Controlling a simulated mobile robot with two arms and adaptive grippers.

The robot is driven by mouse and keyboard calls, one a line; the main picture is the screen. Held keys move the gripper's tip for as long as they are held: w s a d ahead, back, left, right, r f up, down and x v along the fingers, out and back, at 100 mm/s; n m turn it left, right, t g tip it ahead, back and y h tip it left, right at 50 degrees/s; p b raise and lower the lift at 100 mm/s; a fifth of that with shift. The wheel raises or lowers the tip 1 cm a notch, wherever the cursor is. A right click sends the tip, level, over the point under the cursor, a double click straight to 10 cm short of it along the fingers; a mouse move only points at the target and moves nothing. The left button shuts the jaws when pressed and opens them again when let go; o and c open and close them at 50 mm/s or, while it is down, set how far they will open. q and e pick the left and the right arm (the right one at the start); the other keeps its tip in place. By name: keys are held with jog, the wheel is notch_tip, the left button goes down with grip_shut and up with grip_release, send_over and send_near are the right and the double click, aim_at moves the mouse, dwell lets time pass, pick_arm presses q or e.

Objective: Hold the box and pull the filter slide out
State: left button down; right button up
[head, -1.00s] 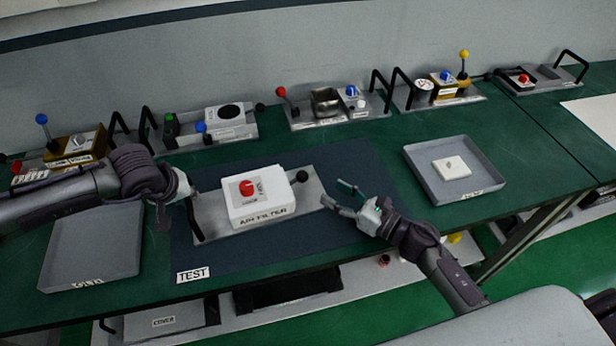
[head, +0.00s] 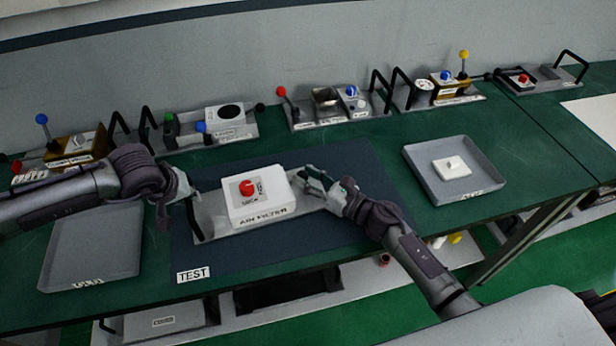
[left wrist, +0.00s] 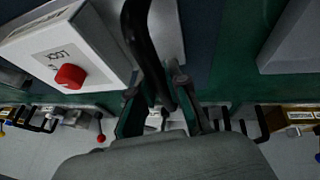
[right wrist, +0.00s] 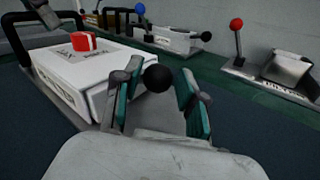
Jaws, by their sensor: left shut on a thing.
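The white air filter box (head: 268,207) with a red knob (head: 247,187) sits on a grey plate (head: 212,225) on the dark test mat. The left wrist view shows the box (left wrist: 100,35) and a black handle (left wrist: 146,45). My left gripper (head: 188,192) is shut on this handle at the plate's left end; its fingers also show in the left wrist view (left wrist: 160,105). My right gripper (head: 313,180) is open at the plate's right end. In the right wrist view its fingers (right wrist: 157,100) stand either side of a black ball knob (right wrist: 158,78); contact cannot be told. The filter slide itself is not clearly visible.
A grey tray (head: 425,182) with a white block (head: 452,168) stands to the right. An empty grey tray (head: 90,245) stands at the left. Several devices with knobs and handles line the wall. The mat in front of the box is clear.

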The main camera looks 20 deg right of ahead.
pick_arm(q)
jog(key=shift+s+a+f, duration=0.15)
jog(key=shift+s+f, duration=0.05)
jog(key=shift+f, duration=0.1)
pick_arm(e)
grip_shut()
jog(key=d, duration=0.8)
jog(key=w+d, duration=0.1)
jog(key=d, duration=0.3)
jog(key=shift+d+f, duration=0.15)
jog(key=shift+d, duration=0.1)
pick_arm(q)
jog(key=shift+a, duration=0.2)
pick_arm(e)
jog(key=shift+d, duration=0.35)
jog(key=shift+o, duration=1.7)
grip_release()
jog(key=shift+d, duration=0.1)
pick_arm(q)
jog(key=shift+d, duration=0.15)
pick_arm(e)
jog(key=shift+o, duration=0.7)
